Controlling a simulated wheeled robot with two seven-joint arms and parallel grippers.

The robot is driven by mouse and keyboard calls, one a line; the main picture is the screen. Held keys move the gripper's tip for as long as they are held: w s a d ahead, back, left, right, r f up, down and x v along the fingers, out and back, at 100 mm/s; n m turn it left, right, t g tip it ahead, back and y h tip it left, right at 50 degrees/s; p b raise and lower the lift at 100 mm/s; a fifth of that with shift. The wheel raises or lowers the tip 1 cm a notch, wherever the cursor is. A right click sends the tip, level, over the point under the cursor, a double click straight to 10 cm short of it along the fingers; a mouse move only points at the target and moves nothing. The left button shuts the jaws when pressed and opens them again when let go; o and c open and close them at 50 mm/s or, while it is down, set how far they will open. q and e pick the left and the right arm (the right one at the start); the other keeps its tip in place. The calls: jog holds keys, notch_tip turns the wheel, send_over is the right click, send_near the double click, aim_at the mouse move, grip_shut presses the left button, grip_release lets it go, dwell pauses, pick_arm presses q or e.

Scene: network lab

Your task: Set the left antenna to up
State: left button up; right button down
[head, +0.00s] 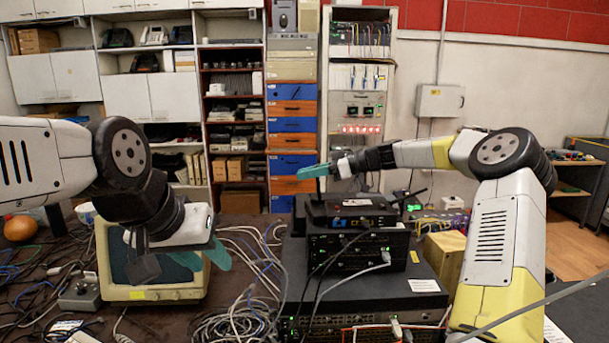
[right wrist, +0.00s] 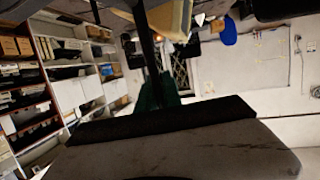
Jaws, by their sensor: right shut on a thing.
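A black router (head: 352,213) sits on top of a stack of dark network boxes in the head view. Its left antenna (head: 318,187) stands roughly upright at the router's left end, with its upper part hidden by my gripper. My right gripper (head: 314,171) reaches in from the right and is shut on this antenna. In the right wrist view the antenna shows as a dark rod (right wrist: 151,50) running to the teal fingers. The right antenna (head: 416,193) leans outward to the right. My left gripper (head: 204,257) is open and empty in front of the monitor, away from the router.
A small old monitor (head: 150,294) stands on the left of the table. Loose cables (head: 232,322) lie between it and the stack. Cables hang down the stack's front (head: 365,262). A yellowish box (head: 444,256) stands right of the stack, near my right arm.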

jog(key=c, duration=1.5)
grip_release()
jog(key=v, duration=0.7)
jog(key=shift+d, duration=0.35)
